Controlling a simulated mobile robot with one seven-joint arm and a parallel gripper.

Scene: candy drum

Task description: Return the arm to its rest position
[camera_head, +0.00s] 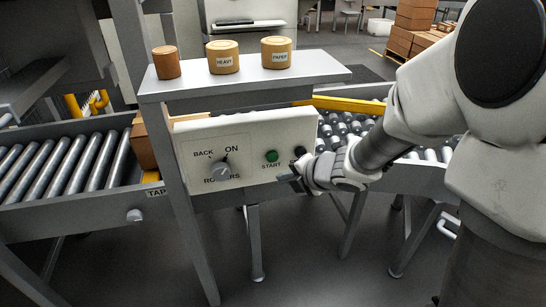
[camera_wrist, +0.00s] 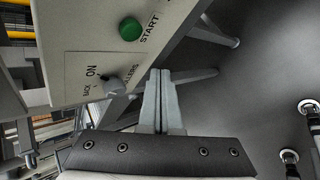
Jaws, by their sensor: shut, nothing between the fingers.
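My arm reaches in from the right in the head view. My gripper (camera_head: 287,178) is in front of the lower edge of the control panel (camera_head: 240,128), just below the green START button (camera_head: 271,156). In the wrist view my gripper's fingers (camera_wrist: 161,75) are together with nothing between them. The rollers knob (camera_head: 222,171) points toward ON; it also shows in the wrist view (camera_wrist: 114,86). The green button also shows in the wrist view (camera_wrist: 130,29). A dark knob (camera_head: 299,151) sits at the panel's right end, close to my wrist.
Roller conveyors (camera_head: 75,167) run behind on both sides. A cardboard box (camera_head: 146,140) is left of the panel. The floor in front (camera_head: 330,270) is mostly open.

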